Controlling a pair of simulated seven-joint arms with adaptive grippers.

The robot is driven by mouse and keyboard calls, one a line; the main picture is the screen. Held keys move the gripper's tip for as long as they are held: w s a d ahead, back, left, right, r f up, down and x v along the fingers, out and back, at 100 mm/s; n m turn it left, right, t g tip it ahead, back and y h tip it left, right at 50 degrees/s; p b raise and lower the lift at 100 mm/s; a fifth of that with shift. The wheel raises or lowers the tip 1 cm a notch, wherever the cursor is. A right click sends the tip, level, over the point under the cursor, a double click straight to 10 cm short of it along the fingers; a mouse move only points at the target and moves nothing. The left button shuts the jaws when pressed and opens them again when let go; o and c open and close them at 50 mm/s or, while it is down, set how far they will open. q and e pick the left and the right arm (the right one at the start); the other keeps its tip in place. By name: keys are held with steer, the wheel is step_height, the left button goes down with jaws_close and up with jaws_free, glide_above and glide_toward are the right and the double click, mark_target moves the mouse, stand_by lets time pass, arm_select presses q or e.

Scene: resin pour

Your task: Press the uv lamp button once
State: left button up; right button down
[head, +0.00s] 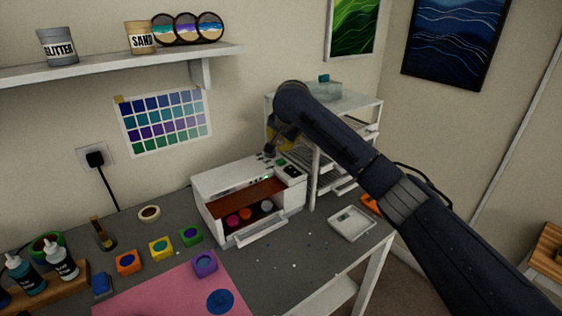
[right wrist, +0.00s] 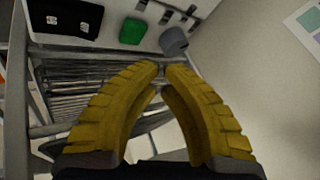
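The UV lamp (head: 222,178) is a white box on the grey table, its front open and small coloured round pieces inside. On its top right are a green button (head: 281,162) and a dark display (head: 291,171). In the right wrist view the green button (right wrist: 131,31) sits between the black display (right wrist: 70,14) and a grey knob (right wrist: 173,41). My right gripper (head: 273,147) is above the back right of the lamp, partly hidden by its arm. Its yellow fingertips (right wrist: 163,70) are together with nothing between them, apart from the button. My left gripper is out of view.
A white shelf rack (head: 345,105) stands right behind the lamp, close to my right arm. A white tray (head: 351,223) lies on the table's right. Paint pots, bottles and a pink mat (head: 165,290) fill the front left. A wall shelf (head: 110,69) hangs above.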

steer(key=shift+f, duration=1)
steer(key=shift+f, duration=0.9)
stand_by(1.9)
steer(key=shift+r, duration=0.9)
steer(key=shift+r, duration=2.5)
